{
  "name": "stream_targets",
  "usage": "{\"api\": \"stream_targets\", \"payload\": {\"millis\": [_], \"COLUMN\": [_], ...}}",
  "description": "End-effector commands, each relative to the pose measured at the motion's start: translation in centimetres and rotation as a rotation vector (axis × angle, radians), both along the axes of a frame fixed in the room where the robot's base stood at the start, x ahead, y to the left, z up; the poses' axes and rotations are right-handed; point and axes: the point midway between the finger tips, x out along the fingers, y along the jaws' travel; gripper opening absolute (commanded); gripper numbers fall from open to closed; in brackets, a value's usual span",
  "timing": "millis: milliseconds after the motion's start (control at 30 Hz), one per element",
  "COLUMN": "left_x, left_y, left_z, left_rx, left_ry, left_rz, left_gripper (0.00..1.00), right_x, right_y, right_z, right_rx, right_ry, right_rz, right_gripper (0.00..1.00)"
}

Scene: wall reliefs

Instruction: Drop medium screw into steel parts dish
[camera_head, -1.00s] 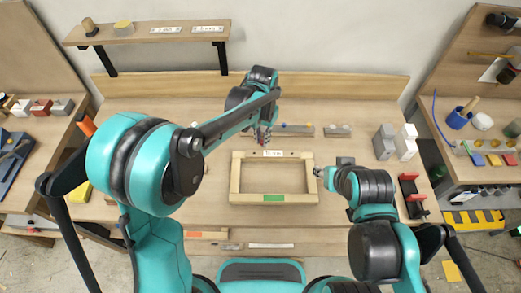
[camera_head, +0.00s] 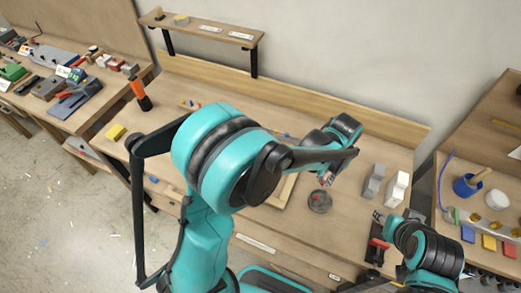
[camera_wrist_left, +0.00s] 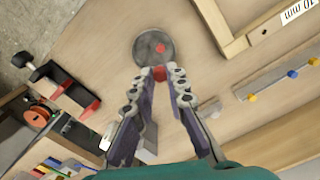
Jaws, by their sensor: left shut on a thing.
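The steel parts dish (camera_head: 320,202) is a round grey dish on the bench, right of the wooden frame. It also shows in the left wrist view (camera_wrist_left: 146,45), with a small red spot inside. My left gripper (camera_head: 326,181) is at the dish. In the left wrist view its fingertips (camera_wrist_left: 160,75) close on a small red piece (camera_wrist_left: 159,72), taken as the medium screw, by the dish's near rim. Its shank and its height above the dish cannot be made out. My right gripper (camera_head: 378,217) is beside the dish to the right; its jaws are too small to read.
The wooden frame (camera_wrist_left: 229,45) lies beside the dish. A rack with blue and yellow pieces (camera_wrist_left: 277,77) lies near it. Grey and white blocks (camera_head: 396,190) stand to the right, and a red and black clamp (camera_wrist_left: 62,88) lies near the bench edge.

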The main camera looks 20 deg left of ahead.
Motion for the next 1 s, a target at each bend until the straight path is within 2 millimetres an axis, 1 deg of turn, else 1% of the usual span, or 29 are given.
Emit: {"api": "stream_targets", "payload": {"millis": [167, 400, 500, 633, 867, 900, 933, 967, 1000], "left_x": [0.0, 0.0, 0.0, 0.0, 0.0, 0.0, 0.0, 0.0, 0.0], "left_y": [0.0, 0.0, 0.0, 0.0, 0.0, 0.0, 0.0, 0.0, 0.0], "left_z": [-1.5, -4.5, -5.5, -6.0, -5.9, -5.9, -5.9, -5.9, -5.9], "left_rx": [0.0, 0.0, 0.0, 0.0, 0.0, 0.0, 0.0, 0.0, 0.0], "left_ry": [0.0, 0.0, 0.0, 0.0, 0.0, 0.0, 0.0, 0.0, 0.0], "left_rz": [0.0, 0.0, 0.0, 0.0, 0.0, 0.0, 0.0, 0.0, 0.0], "left_gripper": [0.0, 0.0, 0.0, 0.0, 0.0, 0.24, 0.32, 0.38, 0.38], "right_x": [0.0, 0.0, 0.0, 0.0, 0.0, 0.0, 0.0, 0.0, 0.0], "right_y": [0.0, 0.0, 0.0, 0.0, 0.0, 0.0, 0.0, 0.0, 0.0], "right_z": [-1.2, -3.3, -4.0, -4.3, -4.1, -4.1, -4.1, -4.1, -4.1], "right_rx": [0.0, 0.0, 0.0, 0.0, 0.0, 0.0, 0.0, 0.0, 0.0], "right_ry": [0.0, 0.0, 0.0, 0.0, 0.0, 0.0, 0.0, 0.0, 0.0], "right_rz": [0.0, 0.0, 0.0, 0.0, 0.0, 0.0, 0.0, 0.0, 0.0], "right_gripper": [0.4, 0.4, 0.4, 0.4, 0.4, 0.4, 0.4, 0.4, 0.4]}}
